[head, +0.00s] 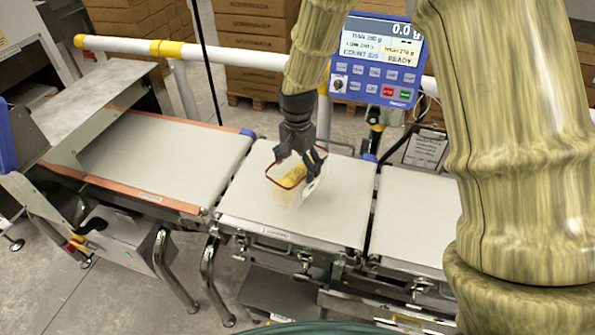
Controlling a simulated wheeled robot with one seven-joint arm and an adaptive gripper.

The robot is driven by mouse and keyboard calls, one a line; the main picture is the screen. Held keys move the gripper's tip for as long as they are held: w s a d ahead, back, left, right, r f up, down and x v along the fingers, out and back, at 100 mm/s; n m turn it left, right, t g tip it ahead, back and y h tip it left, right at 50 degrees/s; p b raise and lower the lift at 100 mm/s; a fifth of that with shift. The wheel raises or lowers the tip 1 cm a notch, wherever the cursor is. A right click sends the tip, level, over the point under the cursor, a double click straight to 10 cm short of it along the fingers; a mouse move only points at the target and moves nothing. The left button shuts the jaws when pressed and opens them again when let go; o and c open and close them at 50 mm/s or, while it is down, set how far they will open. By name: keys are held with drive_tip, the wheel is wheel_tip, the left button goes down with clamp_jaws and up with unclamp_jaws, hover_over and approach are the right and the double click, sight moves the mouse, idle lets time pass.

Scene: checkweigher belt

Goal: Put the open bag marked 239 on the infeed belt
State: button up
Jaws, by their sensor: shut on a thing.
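My gripper (300,163) points down over the middle belt (338,222) and is shut on an open bag (288,193). The bag is pale and see-through, with a red rim and yellowish contents. Its number cannot be read. It hangs upright or nearly so over the middle belt; I cannot tell whether its bottom touches the surface. The left belt (165,158), with orange side edges, is bare. The gripper's fingers partly hide the bag's right side.
A right belt (412,215) is also bare in its visible part. A blue display (376,60) reading 0.0 g and READY stands behind the middle belt. A white rail (125,45) with yellow joints runs behind the belts. Stacked cartons (250,30) stand beyond.

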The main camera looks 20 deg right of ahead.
sight(297, 169)
drive_tip(key=shift+f+p, duration=0.8)
drive_tip(key=shift+f, duration=0.9)
drive_tip(key=shift+f, duration=0.15)
drive_tip(key=o, duration=1.3)
drive_tip(key=shift+r, duration=0.2)
wheel_tip(297, 169, up, 12)
drive_tip(key=b, duration=0.3)
drive_tip(key=shift+b, duration=0.4)
